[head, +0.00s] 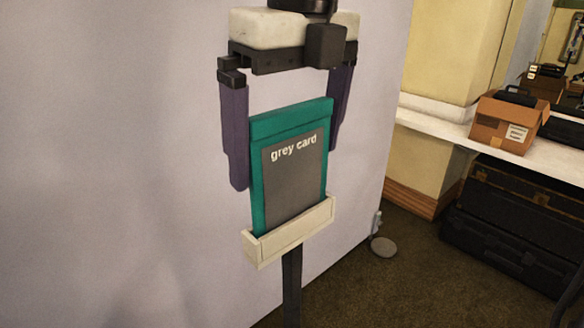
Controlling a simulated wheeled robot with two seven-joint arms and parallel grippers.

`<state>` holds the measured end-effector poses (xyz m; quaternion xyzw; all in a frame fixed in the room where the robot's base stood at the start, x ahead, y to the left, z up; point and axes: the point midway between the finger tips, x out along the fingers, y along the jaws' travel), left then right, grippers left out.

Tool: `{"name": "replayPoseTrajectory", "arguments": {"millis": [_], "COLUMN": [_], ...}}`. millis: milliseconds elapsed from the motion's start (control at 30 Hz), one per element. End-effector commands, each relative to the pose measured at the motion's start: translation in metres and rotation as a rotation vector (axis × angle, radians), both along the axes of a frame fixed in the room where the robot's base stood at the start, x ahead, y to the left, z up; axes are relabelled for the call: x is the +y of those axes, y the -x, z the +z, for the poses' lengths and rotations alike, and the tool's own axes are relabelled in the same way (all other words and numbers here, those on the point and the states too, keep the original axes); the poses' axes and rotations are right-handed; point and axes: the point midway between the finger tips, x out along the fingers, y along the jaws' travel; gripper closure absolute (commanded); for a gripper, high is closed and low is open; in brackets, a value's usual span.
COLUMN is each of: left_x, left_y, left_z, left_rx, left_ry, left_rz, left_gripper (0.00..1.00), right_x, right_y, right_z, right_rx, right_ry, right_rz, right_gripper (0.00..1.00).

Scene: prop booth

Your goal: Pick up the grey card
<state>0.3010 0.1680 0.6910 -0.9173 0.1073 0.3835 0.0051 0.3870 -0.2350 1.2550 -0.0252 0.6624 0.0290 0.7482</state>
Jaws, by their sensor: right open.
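The grey card (295,180) is a flat upright panel with a teal border and a grey middle that reads "grey card". Its lower edge sits in a cream holder (290,236) on a dark post. My right gripper (286,140) comes down from above with its two purple fingers spread, one on each side of the card. The left finger reaches lower in the picture beside the card's left edge. The right finger is partly behind the card's upper right edge. I see no clear grip on the card. My left gripper is not in the view.
A pale wall panel (120,150) stands behind the card. At the right, a white shelf (450,128) bears a cardboard box (501,130), with dark cases (510,215) below. A small grey disc (384,247) is on the dark carpet (400,290).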

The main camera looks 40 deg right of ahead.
Motion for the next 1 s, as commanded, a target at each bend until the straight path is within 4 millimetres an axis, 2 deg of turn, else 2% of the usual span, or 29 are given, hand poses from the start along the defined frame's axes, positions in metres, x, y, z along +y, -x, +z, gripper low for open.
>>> {"name": "replayPoseTrajectory", "arguments": {"millis": [167,367,633,767,1000], "left_x": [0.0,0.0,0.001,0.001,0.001], "left_y": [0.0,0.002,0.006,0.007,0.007], "left_z": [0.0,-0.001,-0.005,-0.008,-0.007], "left_rx": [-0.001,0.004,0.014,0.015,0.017], "left_ry": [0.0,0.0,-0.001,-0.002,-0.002], "left_rz": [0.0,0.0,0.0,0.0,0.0], "left_gripper": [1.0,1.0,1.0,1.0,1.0], "right_x": [0.0,0.0,0.0,0.0,0.001], "right_y": [0.0,0.0,0.0,-0.001,-0.001], "right_z": [0.0,0.0,0.004,0.021,0.071], "right_rx": [0.0,0.0,-0.002,-0.005,-0.004], "right_ry": [0.0,0.0,0.0,0.001,0.002], "right_rz": [0.0,0.0,-0.001,-0.002,-0.002], "right_gripper": [0.0,0.3,0.3,0.3,0.3]}}
